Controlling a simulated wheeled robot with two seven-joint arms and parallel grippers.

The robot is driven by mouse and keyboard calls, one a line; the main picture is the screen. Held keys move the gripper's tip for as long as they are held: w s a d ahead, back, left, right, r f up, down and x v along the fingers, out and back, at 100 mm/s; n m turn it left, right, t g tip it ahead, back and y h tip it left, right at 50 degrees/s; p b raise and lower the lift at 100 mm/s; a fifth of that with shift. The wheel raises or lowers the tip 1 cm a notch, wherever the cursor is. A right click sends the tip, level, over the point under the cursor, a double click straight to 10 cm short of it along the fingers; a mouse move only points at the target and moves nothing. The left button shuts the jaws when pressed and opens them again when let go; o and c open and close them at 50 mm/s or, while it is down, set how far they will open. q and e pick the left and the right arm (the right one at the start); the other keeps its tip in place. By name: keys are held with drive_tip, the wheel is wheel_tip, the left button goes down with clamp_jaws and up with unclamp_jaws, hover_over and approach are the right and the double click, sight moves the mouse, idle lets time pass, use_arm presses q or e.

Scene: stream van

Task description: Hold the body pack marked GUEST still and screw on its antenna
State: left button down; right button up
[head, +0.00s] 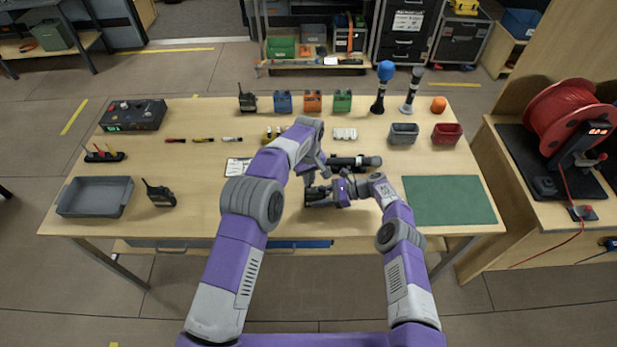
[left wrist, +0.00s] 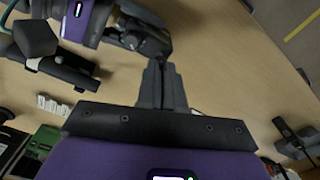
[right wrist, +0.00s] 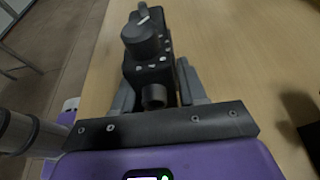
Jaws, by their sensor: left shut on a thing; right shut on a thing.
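A black body pack (head: 318,196) is held just above the front middle of the table. My right gripper (head: 337,192) is shut on it; the pack shows between those fingers (right wrist: 155,92) in the right wrist view, with a round dark knob (right wrist: 145,38) at its far end. The GUEST lettering cannot be read. My left gripper (head: 312,180) is over the pack's left end. In the left wrist view its fingers (left wrist: 162,68) are nearly together, their tips close to the pack (left wrist: 140,38). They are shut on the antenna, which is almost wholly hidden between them.
A black handheld microphone (head: 355,162) lies right behind the grippers. A green mat (head: 449,199) is at the right, a grey tray (head: 95,197) and a walkie-talkie (head: 159,194) at the left. Coloured packs (head: 313,100) stand along the back.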

use_arm(q)
drive_tip(key=shift+f, duration=0.95)
idle(2.5)
drive_tip(key=m, duration=0.4)
idle(0.3)
drive_tip(key=m, duration=0.4)
drive_tip(key=m, duration=0.4)
drive_tip(key=shift+w+a, duration=0.1)
